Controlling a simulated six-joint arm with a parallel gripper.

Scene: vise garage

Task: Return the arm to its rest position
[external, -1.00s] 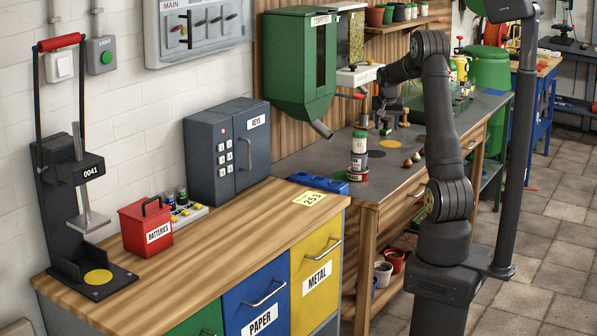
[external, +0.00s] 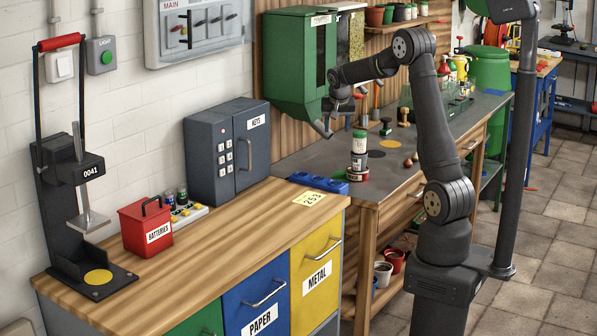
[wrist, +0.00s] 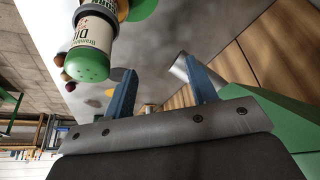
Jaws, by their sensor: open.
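My gripper (external: 338,112) hangs above the grey worktop (external: 300,160), in front of the green dispenser (external: 297,60). Its two blue fingers (wrist: 163,88) stand wide apart in the wrist view, with nothing between them. The dispenser's metal spout (wrist: 180,68) shows close to the right finger there; I cannot tell whether they touch. My arm bends up and over from its base at the right. A stack of jars (external: 358,150) stands on the worktop below and right of the gripper; its green-lidded top jar (wrist: 92,50) also shows in the wrist view.
A stamp with a dark base (external: 386,127) and a wooden piece (external: 404,117) stand behind the jar stack. Small round items (external: 411,161) lie to its right.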

